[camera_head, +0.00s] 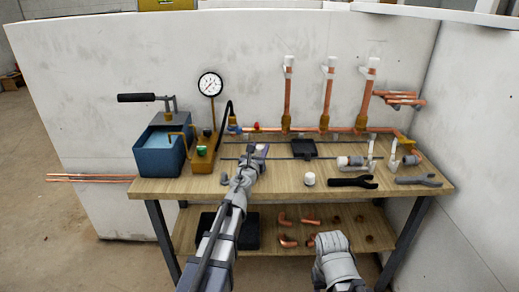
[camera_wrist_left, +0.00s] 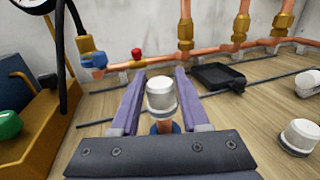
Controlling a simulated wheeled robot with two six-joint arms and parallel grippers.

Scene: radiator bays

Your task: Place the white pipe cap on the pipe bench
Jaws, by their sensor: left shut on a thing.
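My left gripper (camera_head: 258,156) is over the back middle of the wooden pipe bench (camera_head: 207,188). In the left wrist view its purple-grey fingers (camera_wrist_left: 162,100) are shut on a white pipe cap (camera_wrist_left: 160,85). A short copper piece with a blue ring (camera_wrist_left: 163,127) shows just below this cap; I cannot tell whether they are joined. A second white cap (camera_head: 309,179) stands on the bench front, and it also shows at the right of the left wrist view (camera_wrist_left: 300,135). My right gripper's fingers are not visible.
A blue pump box (camera_head: 158,152) and a gauge stand (camera_head: 203,150) are at the left. Capped copper pipes (camera_head: 287,95) rise behind. The bench front has bare space.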

